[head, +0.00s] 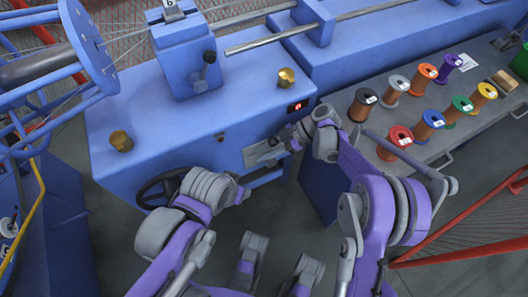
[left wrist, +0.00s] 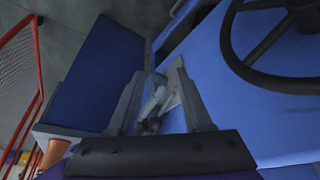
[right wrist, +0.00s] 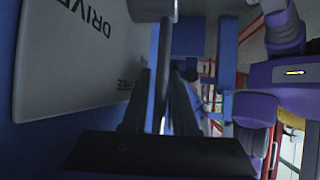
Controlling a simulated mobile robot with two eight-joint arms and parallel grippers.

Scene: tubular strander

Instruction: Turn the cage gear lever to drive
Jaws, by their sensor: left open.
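A pale plate (head: 262,152) is on the front of the blue machine. In the right wrist view the plate (right wrist: 75,55) reads DRIVE, with a smaller, partly hidden word lower down. In the head view my right gripper (head: 288,138) is at the plate's right edge and hides the lever. Whether its fingers press on the bar is unclear. My left gripper (head: 243,192) is open and empty, below the plate; its fingers show in the left wrist view (left wrist: 160,90).
A black handwheel (head: 160,190) is on the machine front, left of my left gripper. Several coloured spools (head: 362,103) stand on the grey bench at right. Red fencing (head: 460,235) is at lower right.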

